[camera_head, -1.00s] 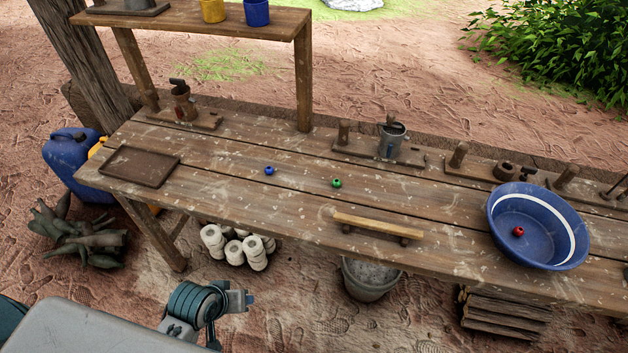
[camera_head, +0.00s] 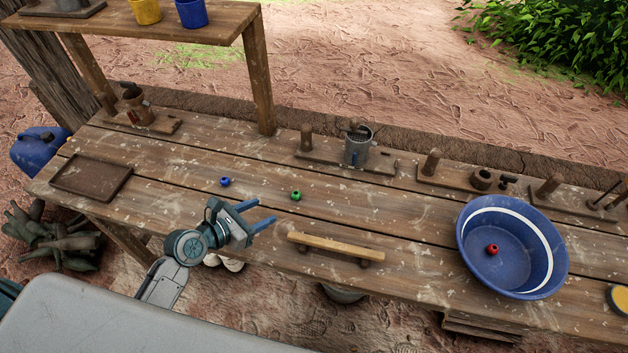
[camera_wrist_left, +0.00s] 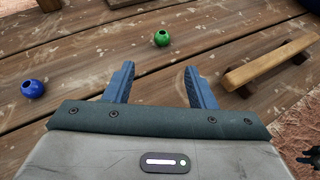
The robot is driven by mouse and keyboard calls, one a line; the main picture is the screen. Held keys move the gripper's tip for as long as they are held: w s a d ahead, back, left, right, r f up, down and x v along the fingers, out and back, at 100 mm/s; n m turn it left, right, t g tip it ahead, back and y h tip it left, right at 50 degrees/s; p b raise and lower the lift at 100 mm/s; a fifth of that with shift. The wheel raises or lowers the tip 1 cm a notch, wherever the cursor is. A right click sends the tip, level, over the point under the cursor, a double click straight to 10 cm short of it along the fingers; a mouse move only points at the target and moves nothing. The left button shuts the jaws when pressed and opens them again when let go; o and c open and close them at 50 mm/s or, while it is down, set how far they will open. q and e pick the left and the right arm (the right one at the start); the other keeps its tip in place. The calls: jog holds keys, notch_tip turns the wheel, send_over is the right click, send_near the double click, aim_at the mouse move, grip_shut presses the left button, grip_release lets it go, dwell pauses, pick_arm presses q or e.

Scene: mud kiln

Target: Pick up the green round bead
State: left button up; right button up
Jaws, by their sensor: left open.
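The green round bead (camera_head: 296,195) lies on the wooden table, near the middle of the head view. In the left wrist view the green bead (camera_wrist_left: 162,38) lies beyond the fingertips, roughly in line with the gap between them. My left gripper (camera_head: 266,213) is open and empty above the table's front part, to the left of and nearer than the bead. It also shows in the left wrist view (camera_wrist_left: 160,80). A blue bead (camera_head: 225,182) lies left of the green one and shows in the left wrist view (camera_wrist_left: 32,88).
A wooden bar on feet (camera_head: 336,247) stands right of my gripper. A blue basin (camera_head: 470,235) with a red bead (camera_head: 493,249) inside stands at the right. A brown tray (camera_head: 91,178) lies at the left. Tool stands line the back edge. Table around the green bead is clear.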

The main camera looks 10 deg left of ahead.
aim_at(292, 197)
pick_arm(q)
jog(key=shift+w+d+n, duration=0.15)
jog(key=shift+w+n, duration=0.15)
jog(key=shift+w, duration=0.25)
jog(key=shift+w+d+f, duration=0.15)
jog(key=shift+w, duration=0.15)
jog(key=x, duration=0.3)
jog(key=shift+w+d+f, duration=0.1)
jog(key=shift+w+d, duration=0.05)
jog(key=x, duration=0.2)
jog(key=p+x, duration=0.1)
jog(key=x, duration=0.2)
jog(key=shift+d, duration=0.35)
jog(key=shift+c, duration=1.2)
jog(key=c, duration=0.7)
jog(key=shift+c, duration=0.6)
pick_arm(e)
jog(key=shift+s+a+r, duration=0.45)
jog(key=shift+s+r, duration=0.25)
jog(key=shift+r, duration=0.05)
